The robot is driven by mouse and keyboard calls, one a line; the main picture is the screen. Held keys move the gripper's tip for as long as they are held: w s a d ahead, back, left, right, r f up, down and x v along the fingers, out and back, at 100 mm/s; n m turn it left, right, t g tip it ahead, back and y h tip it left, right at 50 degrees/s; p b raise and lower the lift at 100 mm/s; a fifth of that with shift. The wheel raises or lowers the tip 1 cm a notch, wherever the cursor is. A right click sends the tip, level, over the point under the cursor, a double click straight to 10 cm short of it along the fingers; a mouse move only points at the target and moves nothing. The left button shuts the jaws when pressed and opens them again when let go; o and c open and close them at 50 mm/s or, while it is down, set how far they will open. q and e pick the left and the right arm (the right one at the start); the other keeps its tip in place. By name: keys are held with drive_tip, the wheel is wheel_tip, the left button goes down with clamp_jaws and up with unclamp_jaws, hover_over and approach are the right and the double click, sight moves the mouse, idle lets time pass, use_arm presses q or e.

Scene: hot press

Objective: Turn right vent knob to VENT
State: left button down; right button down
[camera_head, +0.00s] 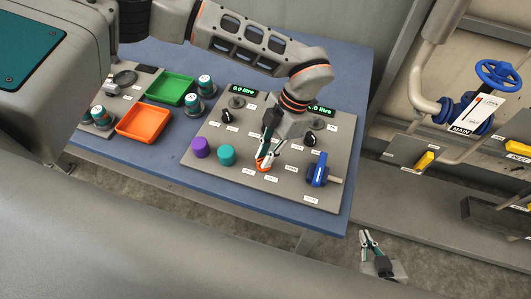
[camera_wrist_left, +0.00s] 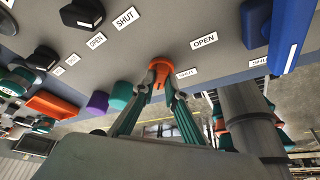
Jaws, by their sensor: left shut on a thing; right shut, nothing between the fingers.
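The grey control panel (camera_head: 224,178) carries several knobs with small white labels. My left gripper (camera_head: 264,159) reaches down over the panel's front middle and is shut on an orange knob (camera_head: 263,166). The wrist view shows the left fingertips (camera_wrist_left: 161,78) on either side of this orange knob (camera_wrist_left: 160,70). Labels reading OPEN (camera_wrist_left: 204,40) and SHUT (camera_wrist_left: 125,18) are legible there; I cannot read a VENT label. A black knob (camera_head: 310,140) stands to the right, partly beside my left arm. My right gripper (camera_head: 368,240) is shut and empty, below the table's right edge.
A purple knob (camera_head: 200,148) and a teal knob (camera_head: 226,155) stand left of my left gripper. A blue handle (camera_head: 319,170) stands close on its right. Green (camera_head: 171,89) and orange (camera_head: 142,122) trays lie left. Pipes with a blue wheel (camera_head: 498,74) are at far right.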

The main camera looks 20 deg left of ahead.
use_arm(q)
drive_tip(key=shift+w+r+m, duration=0.1)
drive_tip(key=shift+r+m, duration=0.05)
drive_tip(key=shift+m, duration=0.25)
drive_tip(key=c, duration=2)
unclamp_jaws()
drive_tip(key=shift+c, duration=0.2)
drive_tip(key=v, duration=1.2)
drive_tip(key=shift+s, duration=0.25)
